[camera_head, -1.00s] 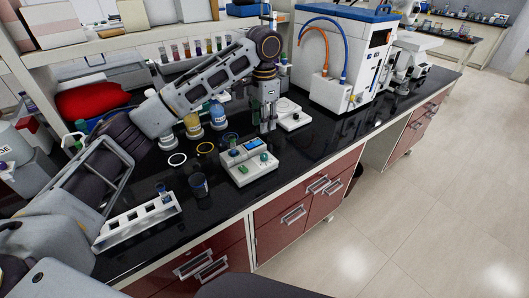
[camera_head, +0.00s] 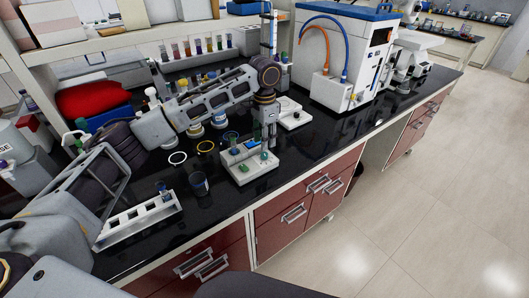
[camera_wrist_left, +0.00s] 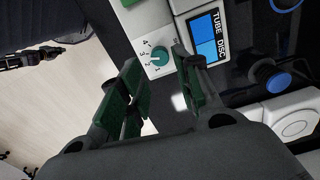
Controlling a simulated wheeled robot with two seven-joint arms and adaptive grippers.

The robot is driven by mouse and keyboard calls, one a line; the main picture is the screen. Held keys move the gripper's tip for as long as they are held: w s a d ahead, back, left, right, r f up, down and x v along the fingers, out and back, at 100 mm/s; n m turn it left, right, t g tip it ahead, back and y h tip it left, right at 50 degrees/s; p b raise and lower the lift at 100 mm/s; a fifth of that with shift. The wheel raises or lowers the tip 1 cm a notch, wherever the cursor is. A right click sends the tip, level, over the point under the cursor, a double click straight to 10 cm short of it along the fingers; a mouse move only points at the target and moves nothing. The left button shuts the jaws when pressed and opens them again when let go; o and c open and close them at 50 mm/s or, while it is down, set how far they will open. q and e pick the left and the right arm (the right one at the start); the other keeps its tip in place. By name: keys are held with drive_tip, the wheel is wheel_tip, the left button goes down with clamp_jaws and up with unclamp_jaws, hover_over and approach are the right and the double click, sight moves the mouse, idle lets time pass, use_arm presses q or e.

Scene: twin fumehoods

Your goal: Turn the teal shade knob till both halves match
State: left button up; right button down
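The white shade device (camera_head: 240,170) stands on the black bench in the head view. Its teal knob (camera_wrist_left: 160,56), with a numbered scale beside it, shows just beyond my left fingertips in the left wrist view. Next to it is a blue display (camera_wrist_left: 206,40) marked "TUBE DISC"; I cannot tell surely whether its halves match. My left gripper (camera_wrist_left: 158,78) is open and empty, its green-padded fingers apart on either side of the knob's line. In the head view it hangs over the device (camera_head: 267,143). A dark part at the wrist view's top left (camera_wrist_left: 45,57) may be my right gripper; its fingers are unclear.
A white tube rack (camera_head: 138,222) and a dark cup (camera_head: 199,184) stand left of the device. A white plate-topped unit (camera_head: 292,114) is close behind it. A large white machine (camera_head: 345,60) stands farther right. Bottles stand behind my left arm.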

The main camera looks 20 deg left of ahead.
sight(264, 153)
use_arm(q)
drive_tip(key=shift+f, duration=3.15)
clamp_jaws()
